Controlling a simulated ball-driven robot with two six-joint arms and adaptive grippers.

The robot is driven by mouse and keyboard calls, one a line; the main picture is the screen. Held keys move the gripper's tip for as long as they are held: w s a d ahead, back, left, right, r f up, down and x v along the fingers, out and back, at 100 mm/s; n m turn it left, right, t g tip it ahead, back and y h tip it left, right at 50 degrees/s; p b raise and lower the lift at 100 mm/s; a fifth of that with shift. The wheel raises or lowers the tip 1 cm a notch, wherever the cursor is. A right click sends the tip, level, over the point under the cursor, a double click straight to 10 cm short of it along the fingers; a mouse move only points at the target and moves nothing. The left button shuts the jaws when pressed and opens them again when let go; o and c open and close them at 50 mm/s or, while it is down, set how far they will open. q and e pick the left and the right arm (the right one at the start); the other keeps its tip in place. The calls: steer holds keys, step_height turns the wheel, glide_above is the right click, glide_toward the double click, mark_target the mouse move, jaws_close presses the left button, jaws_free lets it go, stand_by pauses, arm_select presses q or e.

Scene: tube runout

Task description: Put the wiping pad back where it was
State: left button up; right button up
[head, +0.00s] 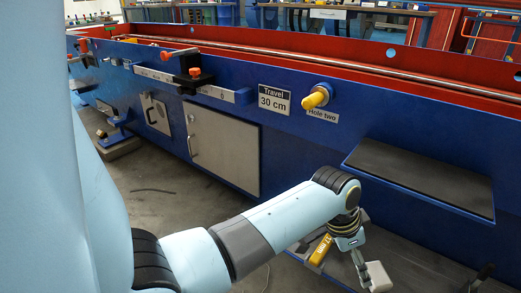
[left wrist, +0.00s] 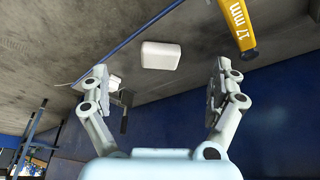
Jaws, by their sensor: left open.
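A white block that looks like the wiping pad (head: 379,277) is at the lower right of the head view, close beside the fingertips of my left gripper (head: 361,268). My right gripper is out of view.
A yellow tool marked 17 mm (head: 321,249) is just left of the left gripper; it also shows in the left wrist view (left wrist: 238,24). A dark shelf (head: 420,178) juts from the blue machine wall (head: 385,125). A yellow knob (head: 316,98) sticks out above.

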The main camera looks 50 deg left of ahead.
arm_select(q)
steer(key=s+a+n+g+y, duration=0.1)
steer(key=s+a+n, duration=0.1)
steer(key=s, duration=1.2)
steer(key=s+a+n+g+y, duration=0.1)
steer(key=s+a, duration=0.3)
steer(key=s, duration=1)
steer(key=shift+s+a+r+n+y, duration=0.15)
steer(key=shift+s+a+n+y, duration=0.15)
steer(key=shift+n, duration=0.4)
